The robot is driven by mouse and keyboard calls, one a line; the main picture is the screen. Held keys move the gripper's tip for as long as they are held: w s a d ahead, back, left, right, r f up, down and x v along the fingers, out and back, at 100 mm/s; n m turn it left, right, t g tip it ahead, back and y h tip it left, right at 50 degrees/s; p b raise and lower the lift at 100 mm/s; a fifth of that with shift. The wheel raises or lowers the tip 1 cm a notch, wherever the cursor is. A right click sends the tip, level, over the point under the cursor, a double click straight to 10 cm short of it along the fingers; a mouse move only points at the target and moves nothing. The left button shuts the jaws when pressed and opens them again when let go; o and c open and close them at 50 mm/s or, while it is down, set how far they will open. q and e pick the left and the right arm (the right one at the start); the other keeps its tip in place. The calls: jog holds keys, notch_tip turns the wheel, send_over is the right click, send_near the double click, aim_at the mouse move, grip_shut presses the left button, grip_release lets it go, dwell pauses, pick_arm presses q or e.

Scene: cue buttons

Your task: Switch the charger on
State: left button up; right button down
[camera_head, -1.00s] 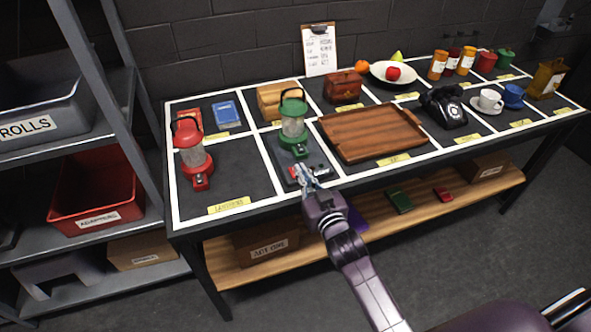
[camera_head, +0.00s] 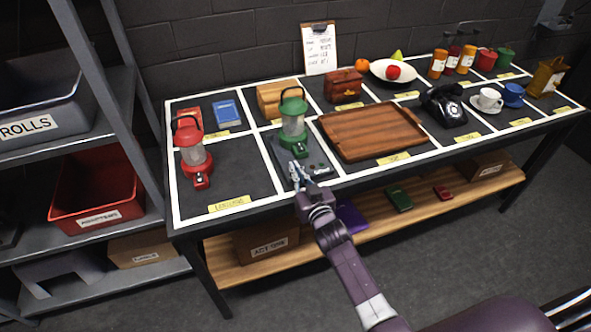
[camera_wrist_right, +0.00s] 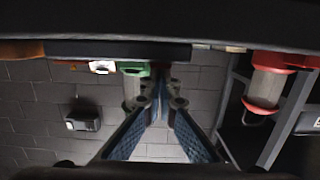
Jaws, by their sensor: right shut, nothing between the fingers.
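The charger is a flat dark grey base (camera_head: 318,162) near the table's front edge, with small marks on its right part. A green lantern (camera_head: 293,128) stands upright on it, and the lantern also shows in the right wrist view (camera_wrist_right: 134,70). My right gripper (camera_head: 297,170) is shut and empty at the charger's front left part, and hides some of it. I cannot tell whether it touches the charger. In the right wrist view its fingers (camera_wrist_right: 160,112) converge. My left gripper is not in view.
A red lantern (camera_head: 195,160) stands in the section to the left. A wooden tray (camera_head: 370,133) lies close on the right. White strips (camera_head: 262,168) divide the table. A lower shelf (camera_head: 350,238) and a shelving rack (camera_head: 115,100) are nearby.

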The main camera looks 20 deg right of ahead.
jog(key=shift+w+r+p, duration=0.1)
jog(key=shift+r+p, duration=0.1)
jog(key=shift+p, duration=0.7)
jog(key=shift+f+g, duration=0.35)
jog(key=shift+g, duration=0.05)
jog(key=shift+f, duration=0.1)
jog(key=shift+w+r+p, duration=0.1)
jog(key=shift+r+p, duration=0.2)
jog(key=shift+r, duration=0.1)
jog(key=r+p, duration=0.3)
jog(key=shift+w+r, duration=0.25)
jog(key=s+r+b, duration=0.1)
jog(key=s+r, duration=0.2)
jog(key=s, duration=0.6)
jog(key=shift+s+r, duration=0.2)
jog(key=shift+r, duration=0.05)
jog(key=shift+d, duration=0.1)
